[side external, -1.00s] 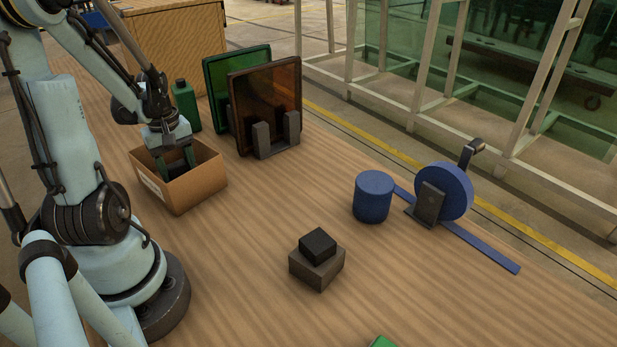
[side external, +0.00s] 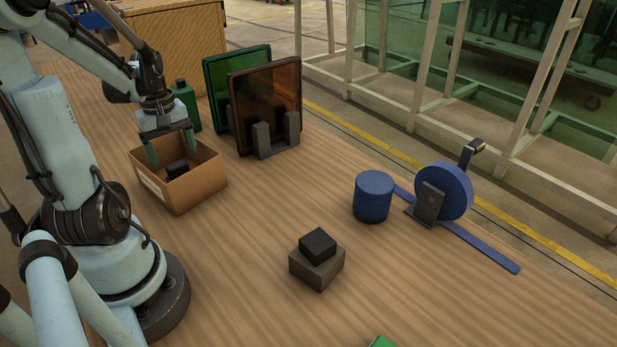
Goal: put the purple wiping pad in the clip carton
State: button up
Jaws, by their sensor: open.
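The cardboard carton (side external: 198,185), open at the top with a pale label on its side, stands on the table at the left, near my arm's base. A small dark, nearly black block (side external: 178,168) lies inside it, partly hidden by the walls. Its colour does not read as purple, so I cannot tell if it is the wiping pad. No clearly purple pad shows elsewhere. My gripper (side external: 172,152) points down over the carton, its green fingers spread wide and open, with the dark block between and below them.
Green and amber framed panels (side external: 265,105) stand in a grey holder behind the carton, beside a green bottle (side external: 187,105). A black block (side external: 317,245) sits on a grey block (side external: 322,270) mid-table. A blue cylinder (side external: 373,195) and blue tape reel (side external: 446,190) are at right. The front-middle table is mostly bare.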

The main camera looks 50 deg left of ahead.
aim_at(176, 165)
notch_tip(176, 165, up, 8)
jog(key=w+d+m+t, duration=0.3)
jog(key=w+d+m, duration=0.3)
jog(key=d+m, duration=0.3)
jog(key=w+d+m+t, duration=0.4)
jog(key=d+m, duration=0.5)
jog(key=d, duration=0.7)
jog(key=shift+w+d+f, duration=0.25)
jog(key=shift+w+d, duration=0.05)
jog(key=shift+w, duration=0.7)
